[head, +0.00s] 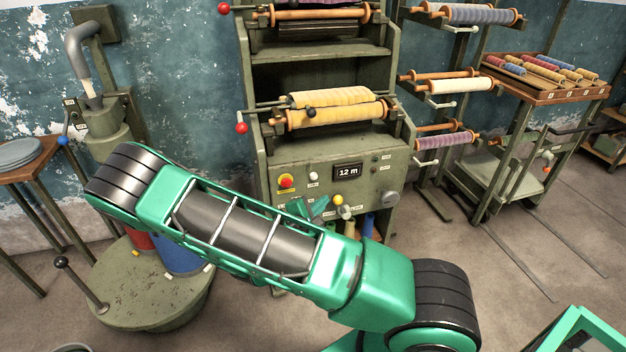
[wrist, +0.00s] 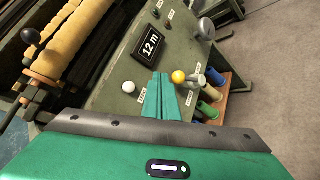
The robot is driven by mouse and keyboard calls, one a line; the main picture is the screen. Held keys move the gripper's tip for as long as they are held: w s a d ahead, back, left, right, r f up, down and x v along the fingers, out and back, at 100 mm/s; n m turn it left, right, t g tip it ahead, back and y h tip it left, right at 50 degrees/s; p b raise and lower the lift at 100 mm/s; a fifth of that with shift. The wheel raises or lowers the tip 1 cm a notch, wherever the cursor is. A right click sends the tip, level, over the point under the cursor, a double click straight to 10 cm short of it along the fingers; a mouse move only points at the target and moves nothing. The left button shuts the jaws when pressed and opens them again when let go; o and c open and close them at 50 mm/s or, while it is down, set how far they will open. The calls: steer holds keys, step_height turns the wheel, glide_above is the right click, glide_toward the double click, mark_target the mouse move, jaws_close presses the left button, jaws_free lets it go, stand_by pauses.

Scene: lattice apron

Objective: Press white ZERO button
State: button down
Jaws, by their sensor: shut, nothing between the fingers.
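The white button (head: 313,176) sits on the sloped green control panel, between a red button and the display in the head view. In the head view my gripper (head: 312,207) is below the white button, partly hidden by my arm. I see no contact between fingertips and button. The display (head: 347,171) reads 12 m.
A red button on a yellow base (head: 286,183) is left of the white one. A yellow-knobbed lever (wrist: 178,77) stands close right of my fingertips. A yellow roll (head: 335,110) lies above the panel. A grey knob (head: 390,199) is at the panel's right.

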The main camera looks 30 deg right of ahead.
stand_by(0.3)
steer(key=w+d, duration=0.2)
steer(key=w, duration=0.6)
steer(key=shift+w+d, duration=0.2)
steer(key=shift+d, duration=0.05)
steer(key=shift+w, duration=0.15)
stand_by(1.9)
steer(key=shift+w+d, duration=0.1)
steer(key=shift+w, duration=0.15)
steer(key=shift+w+d, duration=0.1)
steer(key=shift+w, duration=0.3)
stand_by(0.8)
steer(key=shift+s, duration=0.15)
steer(key=shift+s+a, duration=0.2)
steer(key=shift+s, duration=0.5)
steer(key=shift+s+a, duration=0.25)
steer(key=shift+s, duration=0.55)
steer(key=shift+s+a, duration=0.2)
steer(key=shift+s, duration=0.6)
steer(key=shift+s+a, duration=0.25)
steer(key=shift+s, duration=0.55)
